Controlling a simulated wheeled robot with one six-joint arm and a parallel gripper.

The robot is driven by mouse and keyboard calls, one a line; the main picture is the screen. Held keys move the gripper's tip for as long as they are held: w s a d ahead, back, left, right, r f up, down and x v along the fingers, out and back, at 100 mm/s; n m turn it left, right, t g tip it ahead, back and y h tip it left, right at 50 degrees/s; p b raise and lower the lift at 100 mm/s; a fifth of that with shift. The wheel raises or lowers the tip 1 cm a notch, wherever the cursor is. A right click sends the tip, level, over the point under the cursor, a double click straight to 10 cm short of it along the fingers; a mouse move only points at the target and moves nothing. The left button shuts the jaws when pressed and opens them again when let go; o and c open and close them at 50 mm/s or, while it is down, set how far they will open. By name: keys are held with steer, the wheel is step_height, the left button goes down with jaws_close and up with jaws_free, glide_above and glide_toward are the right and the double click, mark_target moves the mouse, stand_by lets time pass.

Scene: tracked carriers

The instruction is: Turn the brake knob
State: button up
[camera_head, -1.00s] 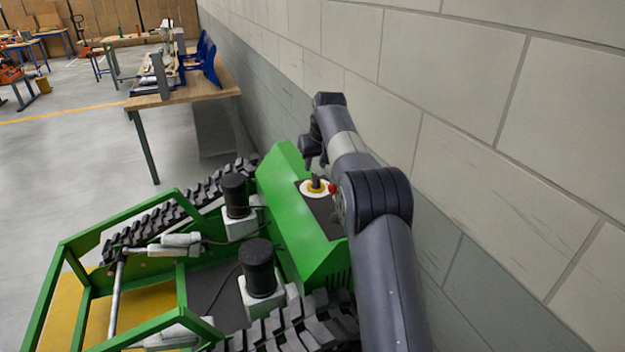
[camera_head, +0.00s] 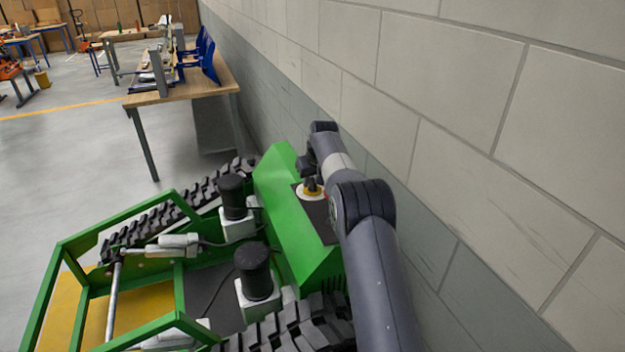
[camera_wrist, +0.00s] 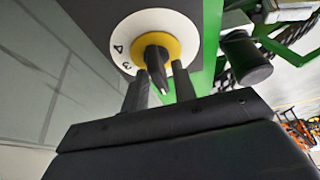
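The brake knob (camera_wrist: 156,62) is a black lever-shaped handle on a yellow ring, set in a white round dial with numbers. It is mounted on the dark top panel of the green tracked carrier (camera_head: 285,215). In the head view the white dial (camera_head: 303,195) shows partly beneath my gripper (camera_head: 312,184). In the wrist view my gripper (camera_wrist: 162,78) has its two dark fingers apart, one on each side of the knob, with small gaps seeming to show. I cannot tell whether either finger touches the knob. Part of the dial is hidden by the fingers.
A block wall (camera_head: 470,120) runs close along the right side of my arm. The carrier has black tracks (camera_head: 295,325) and two black cylinders (camera_head: 254,270). A wooden workbench (camera_head: 190,88) stands beyond it. Open floor (camera_head: 60,155) lies to the left.

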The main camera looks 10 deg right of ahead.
jaws_close()
steer(key=shift+r+m, duration=0.1)
steer(key=shift+m, duration=0.3)
steer(key=m+h+p, duration=0.1)
steer(key=m+p, duration=0.1)
steer(key=m, duration=0.1)
steer(key=shift+m+h, duration=0.4)
steer(key=m+h, duration=0.1)
steer(key=m, duration=0.2)
steer(key=m+g+h, duration=0.1)
steer(key=m, duration=0.2)
steer(key=shift+m, duration=0.3)
steer(key=shift+o, duration=0.8)
jaws_free()
